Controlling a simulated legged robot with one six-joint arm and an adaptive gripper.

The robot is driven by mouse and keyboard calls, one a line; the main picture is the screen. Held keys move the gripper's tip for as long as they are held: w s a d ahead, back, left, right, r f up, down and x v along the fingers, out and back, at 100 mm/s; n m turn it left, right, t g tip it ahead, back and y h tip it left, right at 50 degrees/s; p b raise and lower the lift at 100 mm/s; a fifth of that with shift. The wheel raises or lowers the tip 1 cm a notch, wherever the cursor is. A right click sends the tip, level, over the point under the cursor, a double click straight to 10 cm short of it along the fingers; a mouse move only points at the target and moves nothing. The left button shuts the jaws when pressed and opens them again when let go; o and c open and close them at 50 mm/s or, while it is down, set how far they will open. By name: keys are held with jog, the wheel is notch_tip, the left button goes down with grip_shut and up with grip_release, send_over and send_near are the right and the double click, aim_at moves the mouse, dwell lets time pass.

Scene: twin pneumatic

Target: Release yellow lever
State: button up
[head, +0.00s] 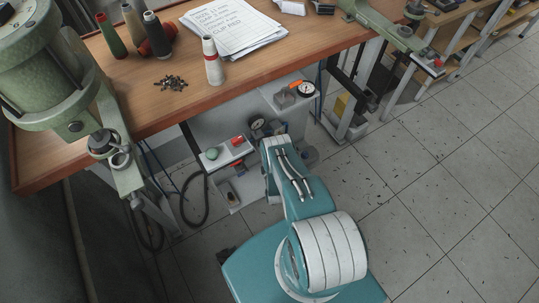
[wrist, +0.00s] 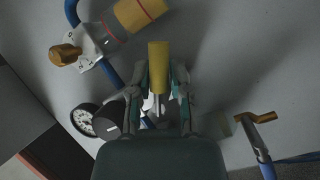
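In the wrist view a yellow lever (wrist: 158,62) stands upright between the two fingers of my gripper (wrist: 160,80). The fingers sit close on both sides of its lower part, with the gap about as wide as the lever, and look shut on it. Its lower end and mounting are mostly hidden by my gripper. In the head view my teal arm reaches under the bench toward the grey panel (head: 222,150); my fingers and the lever are hidden there.
The bench (head: 150,110) overhangs the panel; tiled floor (head: 440,180) is free at right.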

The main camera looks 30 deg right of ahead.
jog(key=shift+o, duration=1.3)
jog(key=shift+a, duration=0.1)
jog(key=v, duration=0.7)
jog(key=shift+s, duration=0.25)
jog(key=shift+s+a+f, duration=0.1)
